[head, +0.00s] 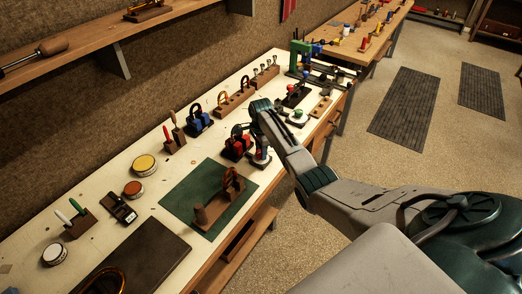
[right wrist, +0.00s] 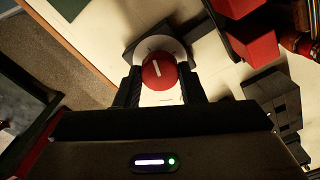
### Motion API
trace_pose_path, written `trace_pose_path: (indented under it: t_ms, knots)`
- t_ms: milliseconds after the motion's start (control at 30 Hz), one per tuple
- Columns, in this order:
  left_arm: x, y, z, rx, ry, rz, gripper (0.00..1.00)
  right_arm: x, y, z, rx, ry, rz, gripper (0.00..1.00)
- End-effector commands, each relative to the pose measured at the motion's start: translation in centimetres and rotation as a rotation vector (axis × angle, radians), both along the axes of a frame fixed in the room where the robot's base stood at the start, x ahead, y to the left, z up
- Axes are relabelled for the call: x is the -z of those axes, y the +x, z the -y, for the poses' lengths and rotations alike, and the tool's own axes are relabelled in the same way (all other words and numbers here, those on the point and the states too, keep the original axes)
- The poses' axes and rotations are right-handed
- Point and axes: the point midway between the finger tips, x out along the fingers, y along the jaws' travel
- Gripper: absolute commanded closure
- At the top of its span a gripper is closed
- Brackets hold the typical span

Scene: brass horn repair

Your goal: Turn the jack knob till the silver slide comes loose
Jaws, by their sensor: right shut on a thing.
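The jack knob (right wrist: 158,73) is a red ball with a white line across it, in the middle of the right wrist view. A pale round disc (right wrist: 160,46) shows behind it on a dark block. My right gripper (right wrist: 160,86) is shut on the knob, with one black finger on each side. In the head view my right gripper (head: 258,142) reaches down to the bench beside a red block holder (head: 237,147), and it hides most of the jack. I cannot make out the silver slide in either view. My left gripper is not in view.
Close by, the green mat (head: 182,188) carries a wooden stand (head: 222,207). A blue holder (head: 199,121) and wooden racks stand along the wall side of the white bench. Tins lie further left.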

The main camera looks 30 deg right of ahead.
Motion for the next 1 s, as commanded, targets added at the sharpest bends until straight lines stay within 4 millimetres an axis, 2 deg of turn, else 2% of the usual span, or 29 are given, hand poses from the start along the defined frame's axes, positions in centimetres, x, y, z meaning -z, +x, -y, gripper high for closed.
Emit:
trace_pose_path:
  t_ms: [33,67,167,433,567,667,1000]
  knots:
    - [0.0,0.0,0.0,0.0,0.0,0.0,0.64,-0.2,0.1,0.2,0.0,-0.004,0.004,0.87]
    - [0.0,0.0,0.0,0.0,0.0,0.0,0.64,-0.2,0.1,0.2,0.0,-0.004,0.004,0.62]
    - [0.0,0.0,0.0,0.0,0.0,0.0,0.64,-0.2,0.1,0.2,0.0,-0.004,0.003,0.43]
    - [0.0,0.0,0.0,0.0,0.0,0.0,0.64,-0.1,0.0,0.1,-0.001,-0.001,0.002,0.43]
    - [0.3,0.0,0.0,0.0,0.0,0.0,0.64,-0.7,0.1,0.1,-0.001,-0.002,0.005,0.43]
    - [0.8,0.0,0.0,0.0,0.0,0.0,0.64,-2.0,0.1,0.1,-0.001,-0.003,0.006,0.43]
    - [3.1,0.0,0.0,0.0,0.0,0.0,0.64,-8.6,0.1,0.2,0.0,-0.003,0.007,0.43]
